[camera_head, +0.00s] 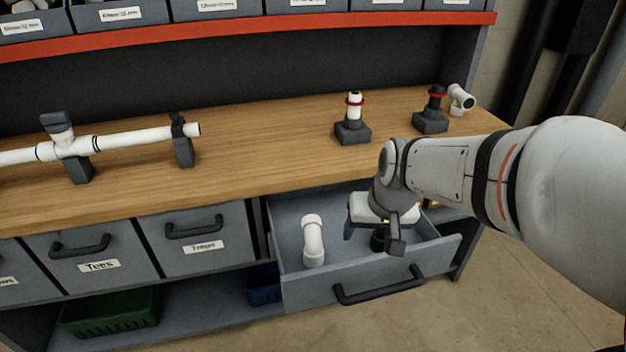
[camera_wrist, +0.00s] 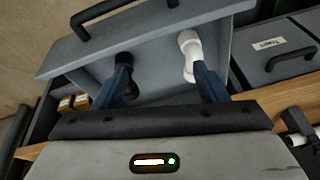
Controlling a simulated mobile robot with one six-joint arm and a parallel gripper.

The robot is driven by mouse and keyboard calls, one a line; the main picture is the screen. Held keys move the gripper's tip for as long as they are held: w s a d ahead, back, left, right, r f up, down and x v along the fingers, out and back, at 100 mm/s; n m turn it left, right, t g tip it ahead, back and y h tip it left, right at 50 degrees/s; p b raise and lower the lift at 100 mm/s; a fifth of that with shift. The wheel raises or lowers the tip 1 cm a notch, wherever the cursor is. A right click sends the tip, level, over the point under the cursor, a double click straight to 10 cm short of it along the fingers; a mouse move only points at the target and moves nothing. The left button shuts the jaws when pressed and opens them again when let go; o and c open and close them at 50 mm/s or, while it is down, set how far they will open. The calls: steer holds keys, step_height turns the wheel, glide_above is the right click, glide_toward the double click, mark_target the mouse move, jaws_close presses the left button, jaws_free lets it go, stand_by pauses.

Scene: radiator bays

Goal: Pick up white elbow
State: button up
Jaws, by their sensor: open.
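A white elbow (camera_head: 313,240) lies in the left part of the open drawer (camera_head: 372,282). The wrist view shows the white elbow (camera_wrist: 189,48) near the tip of the right finger, which overlaps its lower part. A black fitting (camera_head: 378,240) is in the same drawer, partly hidden under my gripper; in the wrist view this black fitting (camera_wrist: 126,60) is by the left finger. My gripper (camera_head: 372,234) is over the drawer, to the right of the white elbow. Its fingers (camera_wrist: 162,72) are wide apart with nothing held between them.
Closed labelled drawers (camera_head: 92,244) stand left of the open one. The bench top (camera_head: 260,130) above bears a clamped white pipe (camera_head: 110,142), two dark stands (camera_head: 352,132) and another white fitting (camera_head: 461,98). A green bin (camera_head: 110,312) is on the low shelf.

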steer(key=y+b, duration=0.1)
steer(key=b, duration=0.4)
glide_toward(315, 231)
steer(key=shift+t, duration=0.4)
steer(key=x, duration=0.2)
steer(key=s+x, duration=0.1)
steer(key=x, duration=0.2)
steer(key=shift+d+f, duration=0.2)
steer(key=x, duration=0.7)
steer(key=shift+w+a+b, duration=0.2)
steer(key=shift+a+b, duration=0.1)
steer(key=shift+b, duration=0.1)
steer(key=shift+c, duration=0.5)
steer(key=c, duration=1)
